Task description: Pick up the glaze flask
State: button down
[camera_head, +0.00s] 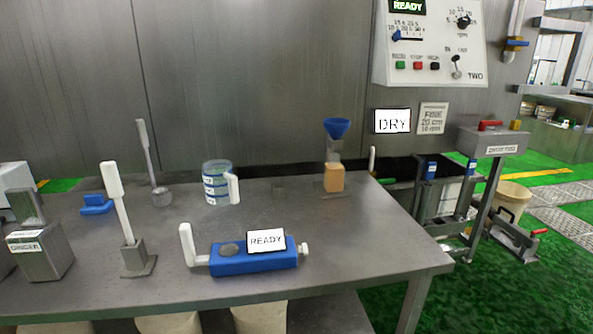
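I cannot tell for sure which thing is the glaze flask, since no readable label names it. A clear blue-tinted vessel (215,184) with white label bands and a white handle stands upright on the metal table (345,245), left of centre. An orange block-shaped body (334,178) with a grey upper part and a blue funnel (337,128) above it stands near the table's back right. My gripper is not in view.
A blue device (250,262) with a READY sign lies at the table's front. A white-handled tool (118,200) stands in a grey holder, with a grey labelled box (40,250) farther left. A control panel (430,42) hangs on the back wall. Bare tabletop lies at right.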

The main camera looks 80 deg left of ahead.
aim_at(334, 175)
jog(key=u, duration=2.35)
jog(key=i+l+u, duration=0.15)
jog(key=u, duration=0.25)
jog(key=i+l+u, duration=0.1)
jog(key=l+u, duration=0.15)
jog(key=u, duration=0.15)
jog(key=i+l+u, duration=0.2)
jog(key=l, duration=0.5)
jog(key=i+l+u, duration=0.2)
jog(key=l, duration=0.5)
jog(key=l+u, duration=0.2)
jog(key=l, duration=1.25)
jog(key=i+l, duration=0.15)
jog(key=l, duration=0.55)
